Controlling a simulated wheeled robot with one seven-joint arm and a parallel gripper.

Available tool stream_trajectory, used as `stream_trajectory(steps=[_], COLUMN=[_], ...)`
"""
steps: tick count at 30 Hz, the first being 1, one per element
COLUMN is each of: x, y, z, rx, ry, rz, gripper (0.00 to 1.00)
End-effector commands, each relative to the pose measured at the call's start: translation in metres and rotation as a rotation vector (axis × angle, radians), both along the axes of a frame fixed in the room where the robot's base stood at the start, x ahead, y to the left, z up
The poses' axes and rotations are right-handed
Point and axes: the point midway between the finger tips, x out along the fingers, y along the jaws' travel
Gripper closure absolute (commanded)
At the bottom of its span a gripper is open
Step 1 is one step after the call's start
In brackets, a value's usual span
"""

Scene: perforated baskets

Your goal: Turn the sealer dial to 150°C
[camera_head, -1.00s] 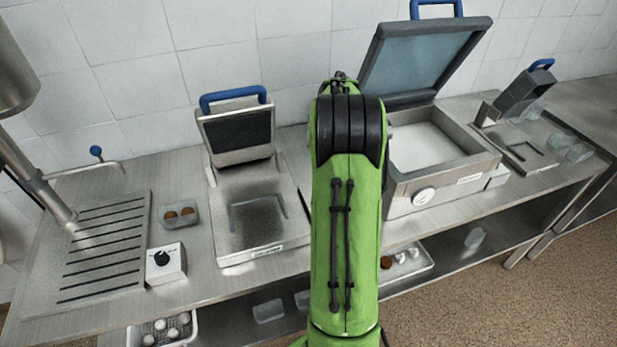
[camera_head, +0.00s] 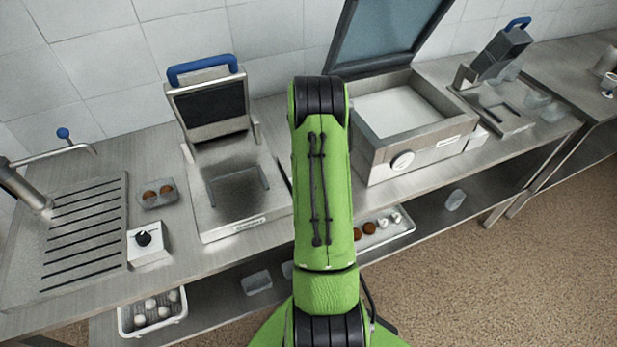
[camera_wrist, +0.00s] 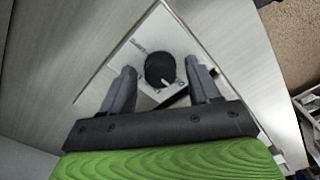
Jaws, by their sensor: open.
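In the wrist view, a round black dial (camera_wrist: 160,68) with a pale pointer mark sits on a white box (camera_wrist: 128,60) with small, blurred lettering. The pointer faces the lower right of that picture. My gripper (camera_wrist: 163,80) is open, with one finger on each side of the dial. I cannot tell whether the fingers touch it. My gripper is hidden in the head view. That view shows a white box (camera_head: 148,254) with a black dial (camera_head: 143,238) at left; I cannot tell if it is the same one. A large open-lidded machine (camera_head: 440,145) has a pale front dial (camera_head: 402,160).
A press with a blue handle (camera_head: 215,195) stands left of my arm. A small tray (camera_head: 158,194) with brown items sits near the slotted drainer (camera_head: 85,230). A white basket (camera_head: 153,318) is on the lower shelf. The counter's front edge is close.

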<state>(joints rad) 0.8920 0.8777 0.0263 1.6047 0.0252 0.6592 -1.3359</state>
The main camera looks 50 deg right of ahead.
Motion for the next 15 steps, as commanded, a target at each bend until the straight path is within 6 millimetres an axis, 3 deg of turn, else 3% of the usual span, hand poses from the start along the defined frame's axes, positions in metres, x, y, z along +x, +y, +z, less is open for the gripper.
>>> stream_trajectory(steps=[7,15], x=[-0.0001,-0.0001], y=[0.0,0.0], z=[-0.0014,-0.0012], rx=[0.0,0.0], ry=[0.0,0.0], rz=[0.0,0.0], gripper=[0.39,0.8])
